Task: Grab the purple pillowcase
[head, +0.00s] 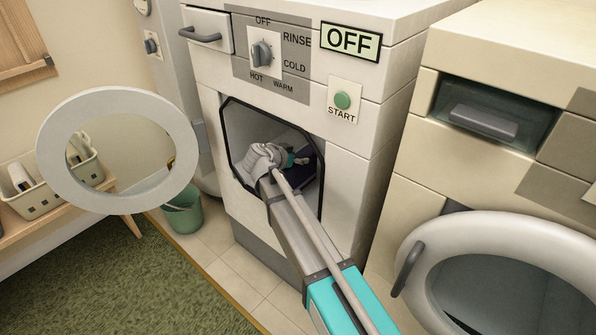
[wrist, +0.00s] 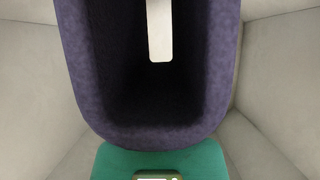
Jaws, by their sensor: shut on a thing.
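The purple pillowcase (wrist: 150,134) fills the middle of the wrist view as a hollow, open-mouthed shape with a dark inside. My gripper (wrist: 160,103) is shut on it. One pale finger shows from the top against the dark hollow, and a green gripper part lies at the bottom edge beside the purple rim. In the head view my arm reaches into the washer's open front, and my gripper (head: 300,160) is inside the drum opening. The pillowcase is hard to make out there, in the dark behind my wrist.
The washer (head: 345,140) has a dark-edged opening; its round door (head: 60,180) stands open at left. Its display reads OFF. Another machine (head: 500,190) with a round door is close at right. A green bucket (head: 183,215) and a bench with baskets stand at left. Pale drum walls surround the pillowcase.

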